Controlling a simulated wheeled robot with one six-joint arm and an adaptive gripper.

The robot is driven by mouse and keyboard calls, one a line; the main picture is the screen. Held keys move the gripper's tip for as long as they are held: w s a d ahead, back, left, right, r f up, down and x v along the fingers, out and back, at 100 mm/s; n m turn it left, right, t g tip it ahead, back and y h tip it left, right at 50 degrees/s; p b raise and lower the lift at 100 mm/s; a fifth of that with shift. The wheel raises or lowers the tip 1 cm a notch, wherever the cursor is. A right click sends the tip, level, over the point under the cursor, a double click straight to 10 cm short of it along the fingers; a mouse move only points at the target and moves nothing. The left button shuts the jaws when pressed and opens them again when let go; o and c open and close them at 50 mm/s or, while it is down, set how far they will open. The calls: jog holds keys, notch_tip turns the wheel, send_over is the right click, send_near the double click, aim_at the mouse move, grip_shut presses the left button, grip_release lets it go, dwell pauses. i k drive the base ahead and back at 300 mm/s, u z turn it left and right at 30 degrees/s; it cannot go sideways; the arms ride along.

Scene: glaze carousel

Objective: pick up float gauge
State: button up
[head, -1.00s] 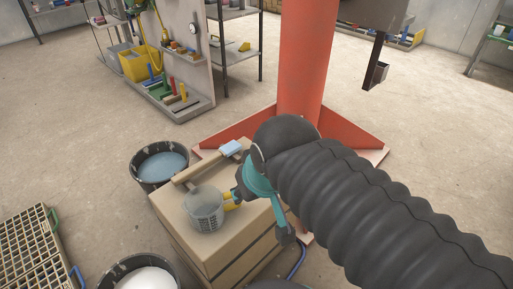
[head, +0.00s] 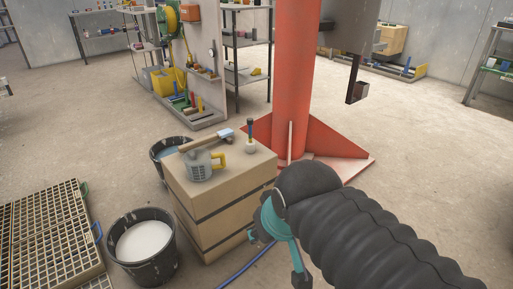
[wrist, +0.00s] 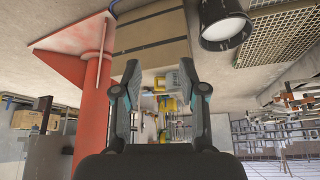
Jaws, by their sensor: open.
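What looks like the float gauge (head: 250,136), a dark upright stem over a pale round bulb, stands on the right part of the cardboard-brown block's top (head: 240,160). A grey perforated jug (head: 199,167) with a yellow handle stands to its left. A wooden-handled tool with a pale blue head (head: 224,134) lies behind the jug. My gripper (head: 277,258) is open and empty, in front of the block's right side and lower than its top. In the wrist view my open fingers (wrist: 167,88) frame the block and jug (wrist: 187,73) upside down; I cannot make out the gauge there.
A bucket of white liquid (head: 143,240) stands left of the block, and a dark bucket (head: 158,150) behind it. A red column (head: 292,80) with a flared base rises close behind. A grid rack (head: 50,235) lies at left. A blue hose (head: 248,262) crosses the floor.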

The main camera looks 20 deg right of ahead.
aim_at(250, 144)
jog(key=z, duration=0.35)
jog(key=i, duration=1.35)
jog(key=z, duration=0.15)
jog(key=k, duration=0.85)
jog(key=u, duration=1.3)
jog(key=i, duration=0.7)
jog(key=z, duration=2.55)
